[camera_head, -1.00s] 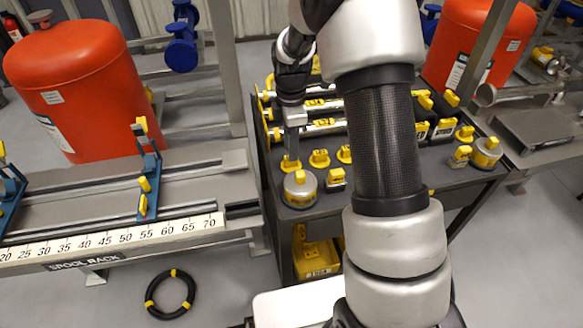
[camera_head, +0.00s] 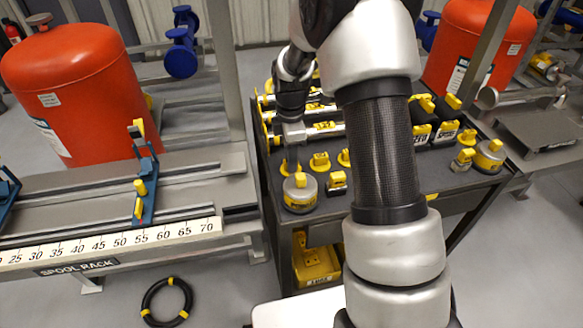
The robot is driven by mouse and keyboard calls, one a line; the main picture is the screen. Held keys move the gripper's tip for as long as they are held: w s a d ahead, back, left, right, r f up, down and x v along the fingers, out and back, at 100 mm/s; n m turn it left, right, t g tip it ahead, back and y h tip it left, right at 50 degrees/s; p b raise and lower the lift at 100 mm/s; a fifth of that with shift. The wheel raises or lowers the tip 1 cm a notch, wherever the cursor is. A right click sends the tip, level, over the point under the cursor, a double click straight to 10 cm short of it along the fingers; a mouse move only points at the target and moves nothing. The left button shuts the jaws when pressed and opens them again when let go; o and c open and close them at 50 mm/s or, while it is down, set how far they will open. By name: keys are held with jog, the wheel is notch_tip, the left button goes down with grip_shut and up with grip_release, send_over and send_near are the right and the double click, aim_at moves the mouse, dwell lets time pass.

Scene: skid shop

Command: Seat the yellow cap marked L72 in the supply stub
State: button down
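Several small yellow caps stand on the dark cart top, among them one in the middle (camera_head: 319,162) and one to its right (camera_head: 344,158). Their markings are too small to read, so I cannot tell which is L72. My gripper (camera_head: 292,170) points down at the cart's left side, in front of a yellow cap (camera_head: 284,165) that it partly hides. Its tips are just behind a round grey-and-yellow piece with a yellow knob (camera_head: 300,197). Its fingers are too small to tell open from shut. I cannot make out the supply stub.
The cart (camera_head: 390,200) also carries silver tubes with yellow ends (camera_head: 325,130) and black blocks. My arm hides its middle. The spool rack (camera_head: 110,245) stands left, with a red tank (camera_head: 75,95) behind. A yellow bin (camera_head: 317,265) sits below; a black hose ring (camera_head: 167,302) lies on the floor.

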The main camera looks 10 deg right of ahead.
jog(key=shift+r+p, duration=2.55)
jog(key=shift+r, duration=1)
